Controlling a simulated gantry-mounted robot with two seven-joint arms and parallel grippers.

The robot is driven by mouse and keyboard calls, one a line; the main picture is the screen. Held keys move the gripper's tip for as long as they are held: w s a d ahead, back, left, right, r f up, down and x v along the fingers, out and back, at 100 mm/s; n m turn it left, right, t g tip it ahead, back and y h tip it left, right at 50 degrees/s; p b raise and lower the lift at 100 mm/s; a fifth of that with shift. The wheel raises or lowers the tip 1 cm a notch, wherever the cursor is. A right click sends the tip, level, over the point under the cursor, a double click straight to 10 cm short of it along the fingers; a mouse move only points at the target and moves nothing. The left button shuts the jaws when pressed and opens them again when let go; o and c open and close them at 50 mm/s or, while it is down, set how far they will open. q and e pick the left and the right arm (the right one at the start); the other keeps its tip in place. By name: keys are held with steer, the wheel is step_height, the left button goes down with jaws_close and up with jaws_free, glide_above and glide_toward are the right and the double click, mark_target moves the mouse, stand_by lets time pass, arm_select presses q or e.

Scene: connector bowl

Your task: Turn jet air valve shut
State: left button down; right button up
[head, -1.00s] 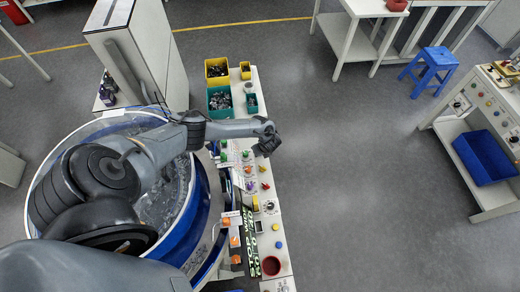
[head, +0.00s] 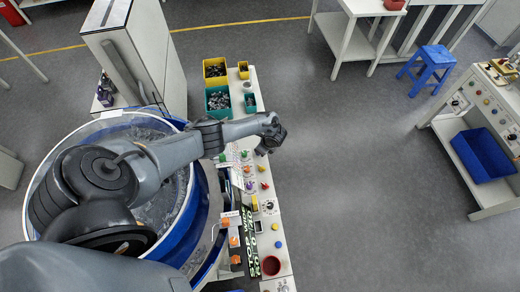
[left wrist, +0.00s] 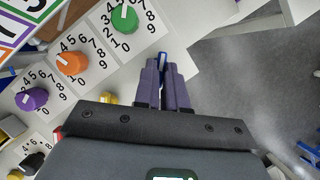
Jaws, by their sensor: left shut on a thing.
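In the left wrist view my left gripper (left wrist: 163,68) has its two dark purple fingers closed on a small blue piece (left wrist: 162,57), which pokes out between the fingertips. I take it for the jet air valve's handle, but the fingers hide most of it. In the head view my left gripper (head: 264,149) is over the right edge of the long white panel table (head: 262,182), beside the upper numbered knobs. Its fingertips are too small there to show the grip. My right gripper is in neither view.
Numbered dials with green (left wrist: 124,18), orange (left wrist: 71,62) and purple (left wrist: 32,98) knobs lie left of the fingers. Yellow (head: 215,69) and green (head: 219,101) part bins stand at the table's far end. Open grey floor (head: 350,190) lies to the right.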

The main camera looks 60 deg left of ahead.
arm_select(q)
steer(key=c, duration=1.2)
jaws_free()
steer(key=shift+r, duration=0.1)
steer(key=p+v, duration=0.3)
steer(key=v, duration=0.7)
steer(key=shift+r, duration=0.35)
